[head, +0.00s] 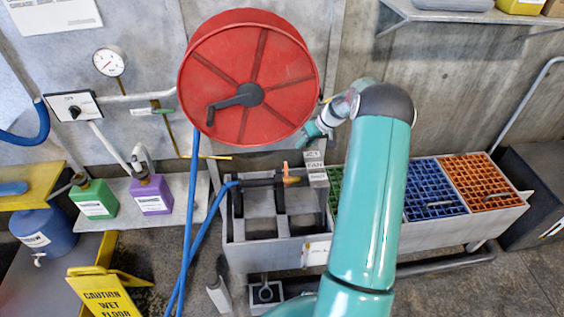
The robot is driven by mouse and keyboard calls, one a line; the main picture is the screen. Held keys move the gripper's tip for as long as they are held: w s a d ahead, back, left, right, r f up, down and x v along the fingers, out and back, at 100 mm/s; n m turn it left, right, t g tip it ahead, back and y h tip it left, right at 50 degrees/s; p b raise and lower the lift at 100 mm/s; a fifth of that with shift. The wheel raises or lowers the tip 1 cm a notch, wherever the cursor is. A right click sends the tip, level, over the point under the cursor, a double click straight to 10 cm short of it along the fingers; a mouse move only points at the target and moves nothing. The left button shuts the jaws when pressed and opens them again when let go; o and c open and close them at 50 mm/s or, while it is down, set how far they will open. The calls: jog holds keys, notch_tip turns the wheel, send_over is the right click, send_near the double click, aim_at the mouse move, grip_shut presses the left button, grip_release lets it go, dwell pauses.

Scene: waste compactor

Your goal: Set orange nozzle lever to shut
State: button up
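The orange nozzle lever (286,169) is small and stands roughly upright on the dark spray nozzle (260,182), which lies over the grey trough. An orange part also shows at the nozzle's right end. The lever's exact setting is too small to read. My gripper (313,131) is at the end of my teal arm, above and to the right of the lever and clear of it, beside the lower right of the red reel.
The red hose reel (280,60) stands out close beside my gripper. A blue hose (188,220) runs to the nozzle. Small white signs (315,166), one reading FAN, stand right of the lever. Blue (434,188) and orange (478,181) grids fill the trough's right side.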

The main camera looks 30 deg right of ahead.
aim_at(286, 173)
jog(key=x, duration=1.4)
jog(key=shift+w+d+f, duration=0.1)
jog(key=shift+d+f, duration=0.05)
jog(key=shift+d, duration=0.05)
jog(key=shift+c, duration=0.2)
grip_shut()
